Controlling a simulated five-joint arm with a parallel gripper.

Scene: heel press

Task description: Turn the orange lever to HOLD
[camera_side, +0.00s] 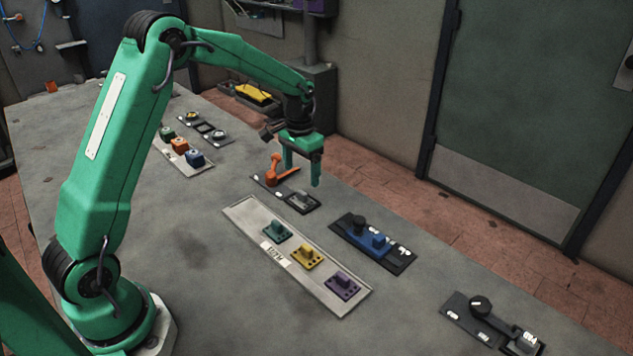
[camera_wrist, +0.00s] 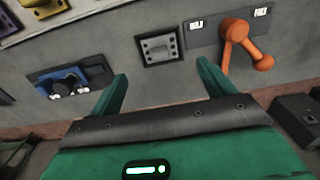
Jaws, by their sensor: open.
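My gripper (camera_side: 303,165) is open and empty, just right of the lever in the side view. In the wrist view its fingers (camera_wrist: 165,90) are spread, with the lever outside them, beyond the right finger.
A pale tray (camera_side: 242,215) with green, yellow and purple blocks lies in front. Orange and blue blocks (camera_side: 181,146) sit to the left. Bare table lies between.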

